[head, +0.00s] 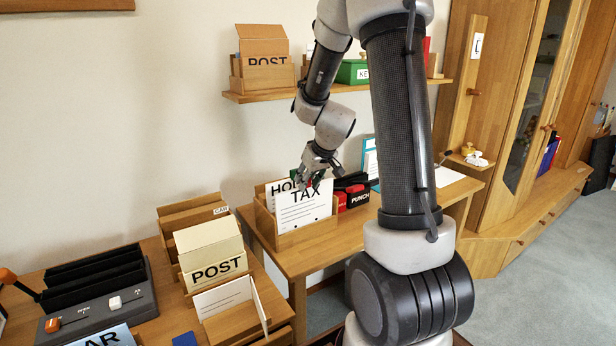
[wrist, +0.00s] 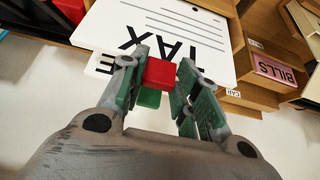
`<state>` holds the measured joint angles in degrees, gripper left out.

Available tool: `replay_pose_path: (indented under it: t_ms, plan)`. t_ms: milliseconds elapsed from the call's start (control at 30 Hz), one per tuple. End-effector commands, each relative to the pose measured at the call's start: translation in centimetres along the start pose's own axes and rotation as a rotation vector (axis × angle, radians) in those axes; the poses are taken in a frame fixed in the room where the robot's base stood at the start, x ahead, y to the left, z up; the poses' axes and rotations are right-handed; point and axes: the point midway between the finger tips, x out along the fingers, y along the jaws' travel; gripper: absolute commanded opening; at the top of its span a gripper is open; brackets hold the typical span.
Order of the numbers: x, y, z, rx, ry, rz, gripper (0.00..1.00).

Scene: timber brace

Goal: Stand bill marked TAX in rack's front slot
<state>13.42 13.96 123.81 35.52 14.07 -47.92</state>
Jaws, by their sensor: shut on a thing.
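The white bill marked TAX (head: 303,206) stands upright in the wooden rack (head: 308,237) on the desk, its lower edge hidden by the rack's front wall. I cannot tell if it rests on the slot floor. A second white card (head: 272,188), its visible letters starting HO, stands behind it. My gripper (head: 317,178) is at the bill's top edge. In the wrist view the TAX bill (wrist: 170,22) appears upside down, and my gripper (wrist: 160,85) is shut on its red tab (wrist: 160,72). A green tab (wrist: 148,98) shows beside the red one, apparently on the card behind.
A red punch (head: 358,196) and other black and red items stand right of the rack. A POST box (head: 211,258) and an open wooden tray stand at the front left. A wall shelf (head: 300,93) with another POST box is above. A pink BILLS label (wrist: 278,70) shows in the wrist view.

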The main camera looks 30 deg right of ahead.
Motion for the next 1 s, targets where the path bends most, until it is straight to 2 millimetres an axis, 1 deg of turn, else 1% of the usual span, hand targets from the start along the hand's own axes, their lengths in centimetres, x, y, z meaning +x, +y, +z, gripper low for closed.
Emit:
replay_pose_path:
  t_ms: [800,1000]
  plan:
    - [2.8,0.1,1.7,0.001,-0.001,0.001,0.0]
    - [3.0,0.1,1.9,0.0,0.0,0.001,0.0]
